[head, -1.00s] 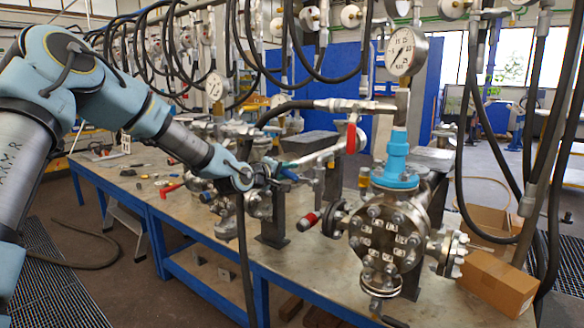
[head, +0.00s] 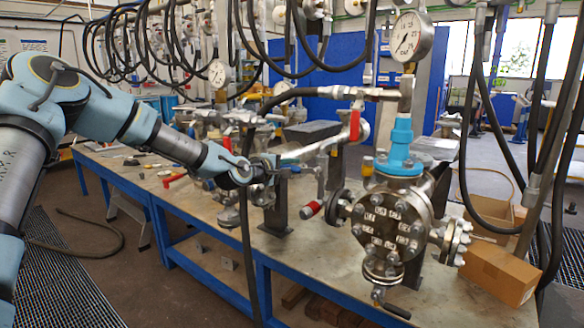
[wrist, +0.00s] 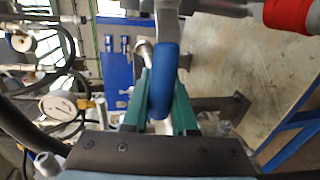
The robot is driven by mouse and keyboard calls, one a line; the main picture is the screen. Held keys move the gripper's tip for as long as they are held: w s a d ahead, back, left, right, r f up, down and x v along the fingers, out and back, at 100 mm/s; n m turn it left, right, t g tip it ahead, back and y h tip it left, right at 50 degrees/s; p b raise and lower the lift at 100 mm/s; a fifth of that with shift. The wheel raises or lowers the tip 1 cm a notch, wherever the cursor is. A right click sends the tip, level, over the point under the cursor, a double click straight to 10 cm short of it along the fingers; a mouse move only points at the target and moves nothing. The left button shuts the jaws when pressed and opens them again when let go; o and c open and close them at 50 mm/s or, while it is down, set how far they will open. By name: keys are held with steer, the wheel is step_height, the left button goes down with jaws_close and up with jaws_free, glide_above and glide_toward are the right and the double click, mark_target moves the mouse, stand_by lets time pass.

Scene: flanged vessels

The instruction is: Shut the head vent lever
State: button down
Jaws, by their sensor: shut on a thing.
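My gripper (head: 281,167) is at the middle of the head view, left of the large flanged vessel (head: 388,225). In the wrist view, my gripper's green fingers (wrist: 163,88) are shut on a blue lever handle (wrist: 164,65), one finger on each side. The handle runs up between the fingers to a metal fitting at the top of the picture. In the head view the handle is mostly hidden by the gripper. I cannot tell its valve's position.
A red lever (head: 355,124) hangs on the pipe right of my gripper. A red-ended handle (head: 310,209) sticks out left of the vessel. Pressure gauges (head: 405,40) and black hoses hang above the blue-framed bench (head: 230,262). A cardboard box (head: 497,272) stands at right.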

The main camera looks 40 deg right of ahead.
steer(key=c, duration=0.7)
jaws_free()
steer(key=shift+f, duration=0.1)
steer(key=b+v, duration=0.2)
steer(key=v, duration=0.9)
steer(key=a+f+m+y, duration=0.1)
steer(key=a+f+y, duration=0.2)
steer(key=a+f, duration=0.35)
steer(key=w+a+f+m+y, duration=0.1)
steer(key=a+f+m+y, duration=0.2)
steer(key=a, duration=0.7)
steer(key=a+f+y, duration=0.4)
steer(key=a, duration=0.4)
steer(key=s+a+r+y, duration=0.1)
steer(key=s+a, duration=0.2)
steer(key=a, duration=0.4)
steer(key=s+a+r+g+y+p, duration=0.1)
steer(key=s+a+y, duration=0.1)
steer(key=a, duration=0.6)
steer(key=s+a+r+g+y, duration=0.1)
steer(key=s+a, duration=0.3)
steer(key=a, duration=0.4)
steer(key=shift+s+a+r+y, duration=0.15)
steer(key=shift+s+a+y, duration=0.15)
steer(key=shift+y, duration=0.2)
